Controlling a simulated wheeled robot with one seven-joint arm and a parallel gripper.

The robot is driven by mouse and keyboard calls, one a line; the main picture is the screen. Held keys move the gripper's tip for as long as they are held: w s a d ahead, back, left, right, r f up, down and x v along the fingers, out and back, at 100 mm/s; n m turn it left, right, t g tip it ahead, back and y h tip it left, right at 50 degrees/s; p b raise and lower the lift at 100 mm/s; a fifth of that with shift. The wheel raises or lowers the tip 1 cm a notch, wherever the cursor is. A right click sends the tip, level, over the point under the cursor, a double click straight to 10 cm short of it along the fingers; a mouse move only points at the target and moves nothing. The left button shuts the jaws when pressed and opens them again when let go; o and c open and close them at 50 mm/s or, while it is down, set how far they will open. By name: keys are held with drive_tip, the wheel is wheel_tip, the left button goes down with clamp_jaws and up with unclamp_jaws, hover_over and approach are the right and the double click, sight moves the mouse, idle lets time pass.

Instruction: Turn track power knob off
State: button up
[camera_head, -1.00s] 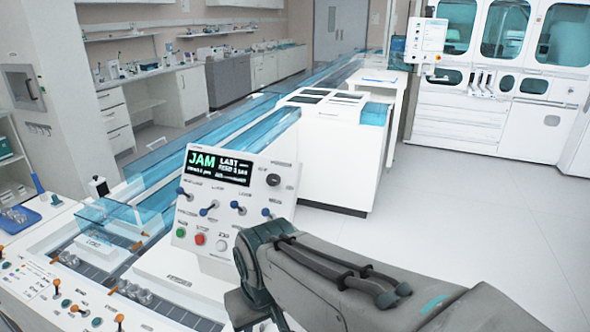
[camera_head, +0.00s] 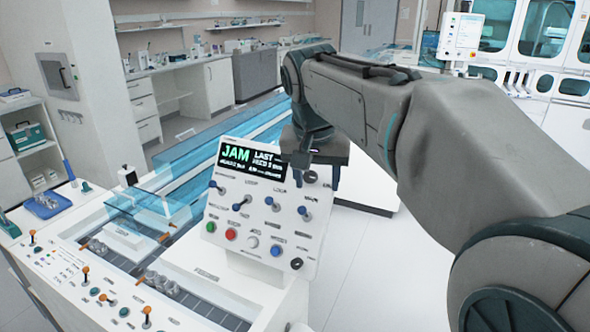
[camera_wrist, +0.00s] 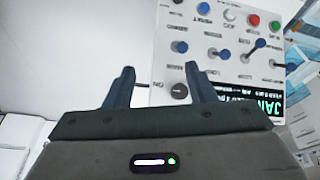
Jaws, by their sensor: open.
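The control panel (camera_head: 262,205) is a tilted white face with a JAM display (camera_head: 250,160), toggle levers and buttons. A black rotary knob (camera_head: 310,177) sits right of the display, partly crowded by my gripper (camera_head: 316,178) in the head view. In the wrist view, which shows the panel upside down, this knob (camera_wrist: 180,90) lies by the right finger with "ON" printed beside it. My gripper (camera_wrist: 159,68) is open and empty, fingers pointing to the panel. Contact with the knob cannot be told. Another black knob (camera_head: 296,263) sits at the panel's lower right.
A lower console (camera_head: 100,290) with orange levers is at the left. Clear blue track covers (camera_head: 200,150) run behind. Open floor lies at the right.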

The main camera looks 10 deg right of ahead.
sight(309, 176)
drive_tip(key=w+a+r+m+h, duration=0.1)
drive_tip(key=w+a+r+m, duration=0.15)
drive_tip(key=w+r, duration=0.45)
drive_tip(key=shift+m, duration=0.25)
drive_tip(key=x, duration=0.4)
drive_tip(key=b+x, duration=0.1)
drive_tip(key=x, duration=0.8)
drive_tip(key=shift+w+d+f, duration=0.15)
drive_tip(key=shift+w+d, duration=0.1)
drive_tip(key=shift+d, duration=0.1)
drive_tip(key=shift+t, duration=0.3)
drive_tip(key=c, duration=1)
